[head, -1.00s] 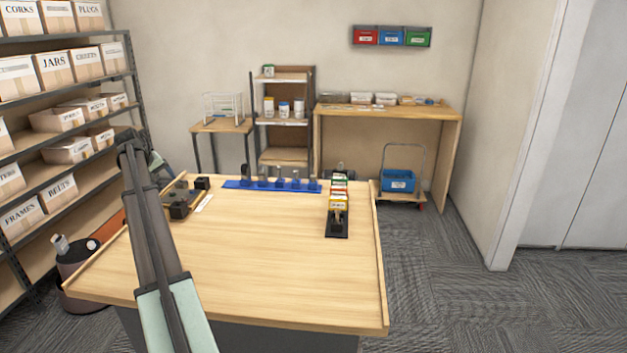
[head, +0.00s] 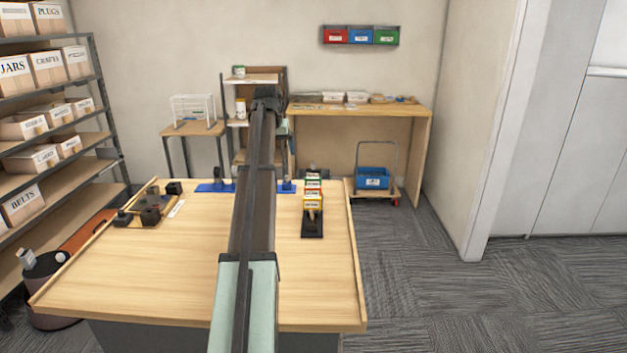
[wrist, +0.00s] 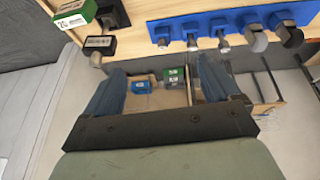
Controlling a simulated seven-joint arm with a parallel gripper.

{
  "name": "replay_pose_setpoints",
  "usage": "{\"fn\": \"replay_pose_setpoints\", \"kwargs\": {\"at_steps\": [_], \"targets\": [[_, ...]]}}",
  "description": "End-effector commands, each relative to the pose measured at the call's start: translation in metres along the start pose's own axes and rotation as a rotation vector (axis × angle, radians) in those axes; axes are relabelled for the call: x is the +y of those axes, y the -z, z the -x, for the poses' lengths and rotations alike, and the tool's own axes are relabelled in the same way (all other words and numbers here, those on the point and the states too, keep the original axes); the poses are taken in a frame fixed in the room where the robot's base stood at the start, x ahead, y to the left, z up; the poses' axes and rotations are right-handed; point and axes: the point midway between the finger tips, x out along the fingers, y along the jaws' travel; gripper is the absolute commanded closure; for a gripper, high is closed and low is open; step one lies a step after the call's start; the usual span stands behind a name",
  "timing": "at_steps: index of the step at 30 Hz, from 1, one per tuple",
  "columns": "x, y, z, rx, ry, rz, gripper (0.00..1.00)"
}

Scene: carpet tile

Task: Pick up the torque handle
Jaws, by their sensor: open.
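A blue rack (head: 208,188) lies along the far edge of the wooden table, with my arm covering its middle. In the wrist view the blue rack (wrist: 180,30) holds several grey and dark tools in a row, among them a dark grey one (wrist: 286,33) at its right. I cannot tell which of them, if any, is the torque handle. My gripper (wrist: 160,66) is open, with nothing between its fingers. It is beyond the rack's edge, over the floor side in that view. In the head view my gripper is hidden behind my arm.
A black holder (head: 312,229) with upright coloured-label boxes stands right of my arm. A wooden tray with dark blocks (head: 150,215) is at the table's left. The table's middle front (head: 150,275) is clear. A shelf stand and side table (head: 420,112) are behind.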

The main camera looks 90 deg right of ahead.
Motion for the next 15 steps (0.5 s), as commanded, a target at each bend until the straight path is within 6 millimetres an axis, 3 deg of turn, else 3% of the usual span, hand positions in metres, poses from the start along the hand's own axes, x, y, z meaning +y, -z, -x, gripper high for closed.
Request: {"fn": "replay_pose_setpoints", "kwargs": {"at_steps": [1, 6, 10, 15], "targets": [[0.026, -0.001, 0.003, -0.003, -0.003, -0.042, 0.11], [0.082, -0.005, 0.012, -0.007, -0.005, -0.142, 0.11], [0.104, -0.007, 0.015, -0.009, -0.006, -0.184, 0.11], [0.112, -0.008, 0.012, -0.011, -0.005, -0.200, 0.11]]}}
